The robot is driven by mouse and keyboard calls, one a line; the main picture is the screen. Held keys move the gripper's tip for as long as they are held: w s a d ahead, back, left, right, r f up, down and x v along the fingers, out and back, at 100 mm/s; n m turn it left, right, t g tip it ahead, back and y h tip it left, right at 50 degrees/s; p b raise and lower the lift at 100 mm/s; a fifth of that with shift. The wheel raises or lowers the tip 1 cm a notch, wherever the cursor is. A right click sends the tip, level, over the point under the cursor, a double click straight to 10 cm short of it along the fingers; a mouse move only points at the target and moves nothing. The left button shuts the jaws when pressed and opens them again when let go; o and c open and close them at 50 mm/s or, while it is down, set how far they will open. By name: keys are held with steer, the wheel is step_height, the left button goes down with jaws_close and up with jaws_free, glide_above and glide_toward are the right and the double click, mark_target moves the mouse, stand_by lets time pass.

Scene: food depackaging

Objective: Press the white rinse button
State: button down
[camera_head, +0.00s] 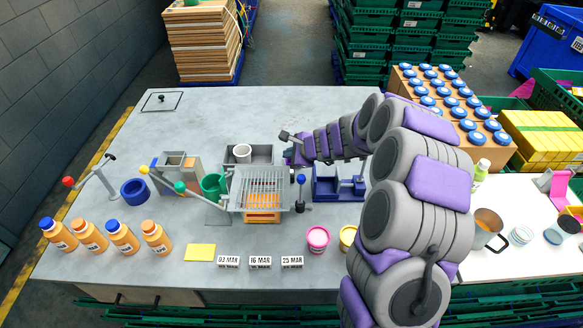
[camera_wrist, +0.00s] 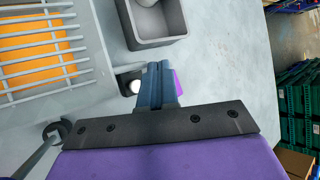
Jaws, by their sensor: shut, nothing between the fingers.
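The white rinse button (camera_wrist: 135,87) shows in the wrist view as a small white dome on a dark box (camera_wrist: 127,76). It sits between the wire grille and my fingers. My gripper (camera_wrist: 159,66) is shut and empty, its fingers just to the right of the button in the picture. I cannot tell their height above it or whether they touch the box. In the head view my gripper (camera_head: 289,155) is at the right rear of the grille, and I cannot make out the button there.
The wire grille (camera_head: 235,188) stands over an orange block. Behind it is a grey basin (camera_head: 268,153) with a white cup (camera_head: 242,151). A blue-knobbed lever (camera_head: 300,190) and a blue fixture (camera_head: 325,187) are close to the right.

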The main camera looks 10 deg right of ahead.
steer(key=w+a+r+n+y, duration=0.2)
steer(key=w+a+r+n, duration=0.15)
steer(key=n, duration=0.35)
step_height(320, 180, up, 5)
steer(key=n+g+h+p, duration=0.2)
steer(key=n+g+h, duration=0.5)
steer(key=n, duration=2.1)
glide_above(292, 171)
steer(key=d, duration=0.2)
steer(key=g+y, duration=0.1)
steer(key=shift+r, duration=0.1)
steer(key=shift+a, duration=0.1)
steer(key=f+b, duration=0.1)
steer(key=f, duration=0.3)
steer(key=a+f+b, duration=0.1)
steer(key=f, duration=0.4)
steer(key=f+b, duration=0.1)
steer(key=f, duration=0.4)
steer(key=shift+a, duration=0.35)
